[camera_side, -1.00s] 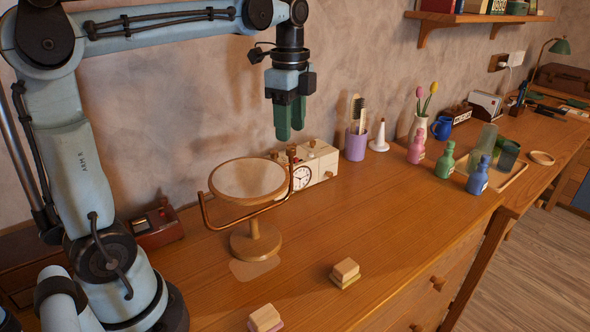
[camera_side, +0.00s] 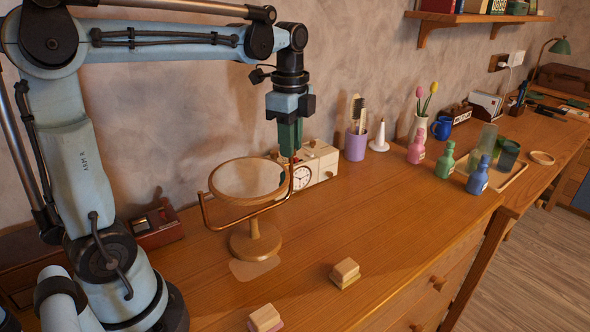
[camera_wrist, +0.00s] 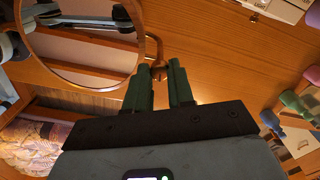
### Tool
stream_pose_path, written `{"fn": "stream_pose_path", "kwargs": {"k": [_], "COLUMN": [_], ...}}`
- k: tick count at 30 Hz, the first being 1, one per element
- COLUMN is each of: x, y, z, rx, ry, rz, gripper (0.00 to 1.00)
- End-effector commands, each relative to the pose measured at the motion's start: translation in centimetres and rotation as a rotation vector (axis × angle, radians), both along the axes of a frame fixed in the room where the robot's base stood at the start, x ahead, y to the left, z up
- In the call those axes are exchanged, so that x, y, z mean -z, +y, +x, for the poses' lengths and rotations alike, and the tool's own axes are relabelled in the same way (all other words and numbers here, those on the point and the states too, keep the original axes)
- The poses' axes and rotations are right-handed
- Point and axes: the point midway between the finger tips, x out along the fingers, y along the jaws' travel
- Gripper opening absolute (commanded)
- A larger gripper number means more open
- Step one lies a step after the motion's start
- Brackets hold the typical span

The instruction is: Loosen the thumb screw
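A round tabletop mirror (camera_side: 247,179) in a wooden frame stands on a wooden foot, held by a copper-coloured U-shaped yoke (camera_side: 240,217). It also shows in the wrist view (camera_wrist: 85,83). The thumb screw (camera_wrist: 159,72) is a small brown knob at the upper end of the yoke's right arm. My gripper (camera_side: 290,155) points straight down over that yoke end. In the wrist view its two green fingers (camera_wrist: 163,66) stand apart, with the knob showing in the gap between their tips. Contact with the knob cannot be made out. In the side view the fingers largely cover the screw.
A cream clock (camera_side: 316,163) stands close behind the yoke's right arm. A purple cup with a brush (camera_side: 355,145) and a white cone (camera_side: 379,138) are further right. The desk between the mirror and the bottles (camera_side: 445,160) is clear.

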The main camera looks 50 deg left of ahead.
Motion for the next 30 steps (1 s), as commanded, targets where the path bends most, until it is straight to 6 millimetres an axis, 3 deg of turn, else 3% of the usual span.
{"fn": "stream_pose_path", "kwargs": {"k": [14,30], "x": [-0.03,-0.04], "y": [-0.01,-0.04], "z": [0.00,0.02], "rx": [-0.077,-0.535], "ry": [0.000,0.000], "rz": [0.000,0.000], "gripper": [0.00,0.00]}}
